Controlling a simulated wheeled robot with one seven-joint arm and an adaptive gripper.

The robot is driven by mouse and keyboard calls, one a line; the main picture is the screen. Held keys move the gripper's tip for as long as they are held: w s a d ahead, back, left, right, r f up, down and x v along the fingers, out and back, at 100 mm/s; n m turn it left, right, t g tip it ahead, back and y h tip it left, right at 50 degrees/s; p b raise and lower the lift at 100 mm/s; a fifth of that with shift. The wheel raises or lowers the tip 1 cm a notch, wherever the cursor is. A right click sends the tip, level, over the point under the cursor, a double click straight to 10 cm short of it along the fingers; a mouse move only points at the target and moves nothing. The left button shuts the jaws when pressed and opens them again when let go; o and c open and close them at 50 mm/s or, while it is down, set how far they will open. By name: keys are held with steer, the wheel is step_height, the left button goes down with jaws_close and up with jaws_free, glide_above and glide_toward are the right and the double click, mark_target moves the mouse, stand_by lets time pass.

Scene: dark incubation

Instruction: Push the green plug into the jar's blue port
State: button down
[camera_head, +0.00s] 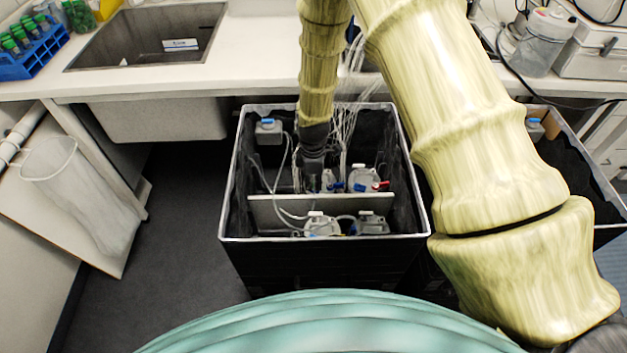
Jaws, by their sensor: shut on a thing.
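A clear jar (361,180) with red and blue fittings on top stands to the right of my gripper. Another small clear vessel (328,181) with blue on it is right beside my fingers. I cannot tell which blue fitting is the port, whether the held thing touches it, or where the green plug is.
A pale divider (270,209) crosses the bin. Two jars (320,225) (372,225) stand in front of it, with loose grey tubes around. A blue-lidded box (268,131) hangs at the back left. White cables hang behind my arm. A sink bench (245,70) lies beyond.

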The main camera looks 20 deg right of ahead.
steer(key=shift+f, duration=0.1)
steer(key=c, duration=1.4)
jaws_free()
steer(key=shift+w+r, duration=0.15)
steer(key=shift+r, duration=0.45)
steer(key=r, duration=1)
steer(key=shift+s+r, duration=0.2)
steer(key=shift+r, duration=0.2)
